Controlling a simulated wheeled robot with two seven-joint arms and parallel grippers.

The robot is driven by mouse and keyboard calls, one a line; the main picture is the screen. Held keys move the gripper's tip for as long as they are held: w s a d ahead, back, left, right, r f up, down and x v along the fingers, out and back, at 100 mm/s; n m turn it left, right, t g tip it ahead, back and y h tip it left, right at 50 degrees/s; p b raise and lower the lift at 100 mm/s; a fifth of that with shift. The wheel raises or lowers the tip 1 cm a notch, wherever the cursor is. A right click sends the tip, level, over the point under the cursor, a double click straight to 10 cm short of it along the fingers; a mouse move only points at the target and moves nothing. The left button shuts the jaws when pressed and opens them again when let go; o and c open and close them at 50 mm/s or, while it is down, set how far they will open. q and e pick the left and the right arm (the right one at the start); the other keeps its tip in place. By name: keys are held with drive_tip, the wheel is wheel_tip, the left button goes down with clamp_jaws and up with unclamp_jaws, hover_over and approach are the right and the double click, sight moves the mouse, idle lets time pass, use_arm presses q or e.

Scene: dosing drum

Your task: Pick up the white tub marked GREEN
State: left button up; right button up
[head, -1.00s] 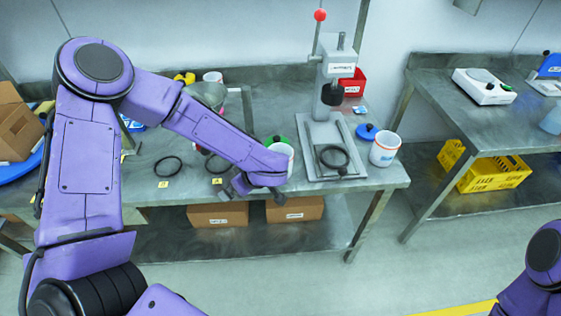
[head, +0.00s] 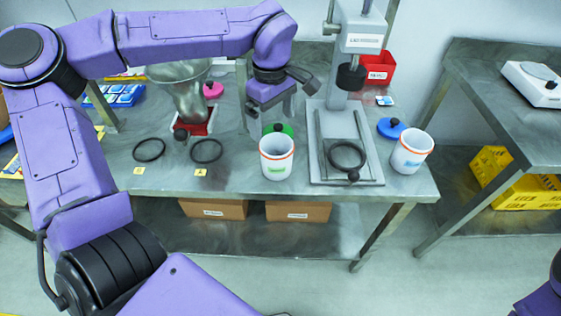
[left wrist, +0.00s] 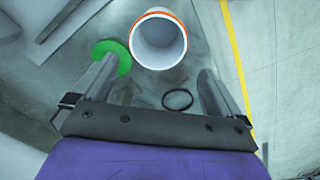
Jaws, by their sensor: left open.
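The white tub (head: 277,160) with an orange rim and a green label stands upright and open on the steel bench, left of the press stand. Its open mouth also shows in the left wrist view (left wrist: 158,44). A green lid (head: 279,129) with a dark knob lies just behind the tub. My left gripper (head: 271,120) is open and empty, above and behind the tub, near the lid. In the left wrist view, the tub is ahead of my spread fingers (left wrist: 157,66), not between them. My right gripper is out of view.
The press stand (head: 347,125) rises right of the tub, with a black ring (head: 347,156) on its base. Another white tub (head: 411,151) and a blue lid (head: 391,128) are further right. Two black rings and a funnel (head: 186,92) are left. The bench front edge is close.

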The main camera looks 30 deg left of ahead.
use_arm(q)
hover_over(276, 150)
drive_tip(key=s+d, duration=0.2)
drive_tip(key=s, duration=0.1)
drive_tip(key=f, duration=1)
drive_tip(key=shift+s+d+p, duration=0.1)
drive_tip(key=shift+d+p, duration=0.1)
drive_tip(key=shift+p, duration=0.1)
drive_tip(key=shift+f, duration=0.3)
drive_tip(key=c, duration=0.6)
